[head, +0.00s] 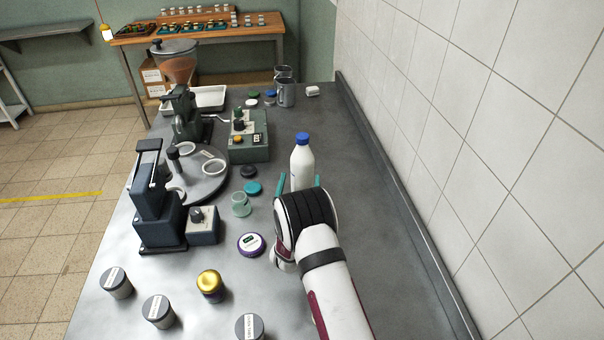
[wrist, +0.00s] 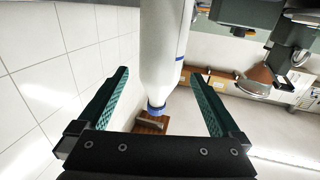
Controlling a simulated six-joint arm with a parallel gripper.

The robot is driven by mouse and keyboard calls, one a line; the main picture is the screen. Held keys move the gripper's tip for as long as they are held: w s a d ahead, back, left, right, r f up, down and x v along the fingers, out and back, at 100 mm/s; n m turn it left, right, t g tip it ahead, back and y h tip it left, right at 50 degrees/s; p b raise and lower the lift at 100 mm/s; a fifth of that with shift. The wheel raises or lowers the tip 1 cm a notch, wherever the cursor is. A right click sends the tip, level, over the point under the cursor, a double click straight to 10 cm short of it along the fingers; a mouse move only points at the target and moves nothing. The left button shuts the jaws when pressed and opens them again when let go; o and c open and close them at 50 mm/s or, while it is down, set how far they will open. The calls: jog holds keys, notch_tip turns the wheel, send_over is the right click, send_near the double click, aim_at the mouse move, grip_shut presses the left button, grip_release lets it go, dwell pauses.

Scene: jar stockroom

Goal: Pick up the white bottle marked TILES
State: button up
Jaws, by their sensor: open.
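A white bottle (head: 302,163) with a blue cap stands upright on the grey bench in the head view. No TILES lettering is readable on the sides I see. My gripper (head: 299,181) is open, with one teal finger at each side of the bottle's lower part; my wrist hides its base. In the wrist view the bottle (wrist: 163,45) appears cap down, in line with the gap between the fingertips of my gripper (wrist: 159,75). Neither finger visibly touches it. I cannot tell how far the bottle reaches between the fingers.
A tiled wall (head: 470,120) runs along the right. Left of the bottle are a green control box (head: 249,150), a pale green jar (head: 241,204), loose lids and a dark press (head: 155,200). Several lidded jars stand at the front left. Bench right of the bottle is clear.

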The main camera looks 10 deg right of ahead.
aim_at(302, 163)
jog(key=x, duration=0.7)
jog(key=shift+w+r, duration=0.2)
jog(key=shift+r, duration=0.15)
grip_shut()
